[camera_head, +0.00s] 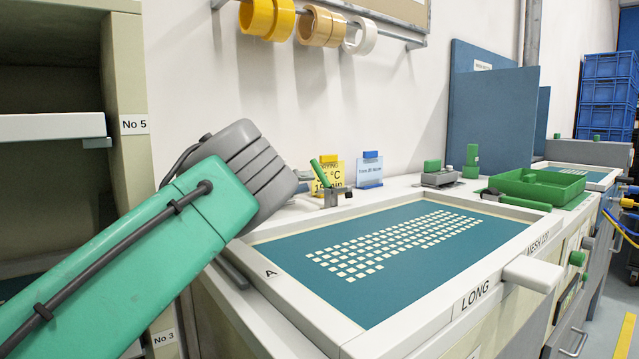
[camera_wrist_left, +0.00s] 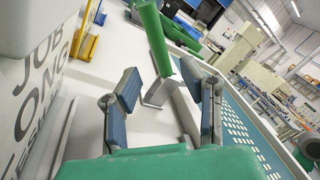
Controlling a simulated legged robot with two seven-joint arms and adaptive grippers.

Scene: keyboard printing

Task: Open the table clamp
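The near table clamp (camera_head: 332,196) stands at the back left edge of the screen frame (camera_head: 385,349). Its green handle (camera_head: 319,173) points up and leans left in the head view. My left arm reaches in from the left, and its grey wrist end is just left of the clamp. In the left wrist view my left gripper (camera_wrist_left: 168,84) is open with its two blue-padded fingers apart. The green handle (camera_wrist_left: 154,38) stands beyond and between the fingertips, with no clear contact.
The teal screen with white key squares (camera_head: 395,245) fills the frame. Yellow and blue cards (camera_head: 369,170) stand behind the near clamp. Tape rolls (camera_head: 320,25) hang above. A shelf cabinet (camera_head: 124,80) stands left.

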